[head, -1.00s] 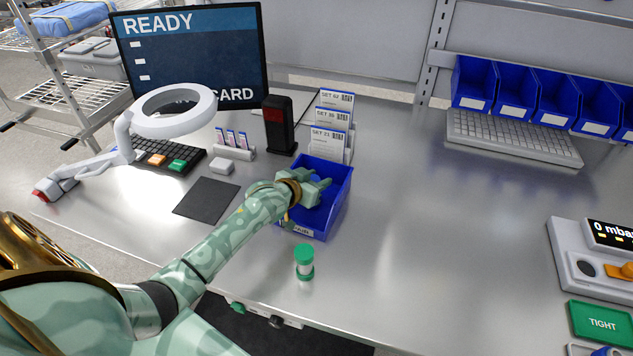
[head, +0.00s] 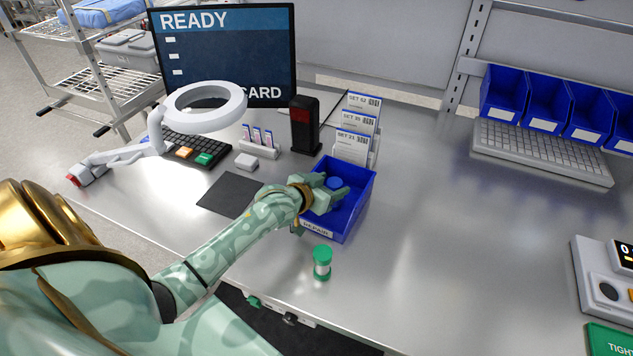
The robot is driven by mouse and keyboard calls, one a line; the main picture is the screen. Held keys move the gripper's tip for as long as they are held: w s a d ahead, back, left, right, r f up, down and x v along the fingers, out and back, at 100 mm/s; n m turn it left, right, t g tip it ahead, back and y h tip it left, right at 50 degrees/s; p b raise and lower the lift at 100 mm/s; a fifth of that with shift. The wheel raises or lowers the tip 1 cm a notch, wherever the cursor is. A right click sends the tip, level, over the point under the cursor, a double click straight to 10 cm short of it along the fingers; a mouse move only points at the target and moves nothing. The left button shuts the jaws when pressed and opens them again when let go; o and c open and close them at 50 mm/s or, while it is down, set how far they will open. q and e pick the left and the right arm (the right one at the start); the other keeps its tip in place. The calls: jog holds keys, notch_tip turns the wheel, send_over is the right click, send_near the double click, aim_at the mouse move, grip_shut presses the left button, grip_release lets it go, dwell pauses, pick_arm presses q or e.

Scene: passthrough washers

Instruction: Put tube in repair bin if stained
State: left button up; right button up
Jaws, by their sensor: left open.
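A blue bin (head: 352,218) with a front label reading REPAIR stands on the steel bench. My left gripper (head: 340,190) is over and partly inside the bin, with its fingers apart. A round blue cap-like piece (head: 335,183) shows between the fingers; the rest of it is hidden by the hand and bin. My right gripper is out of view.
Set cards (head: 354,147) stand directly behind the bin. A black device with a red panel (head: 305,125), a magnifier lamp (head: 204,103) and a dark mat (head: 230,194) are to the left. The bench right of the bin is clear up to the gauge box (head: 602,290).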

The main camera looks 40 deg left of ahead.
pick_arm(q)
jog(key=p+v, duration=0.1)
jog(key=v, duration=0.7)
jog(key=shift+s, duration=0.1)
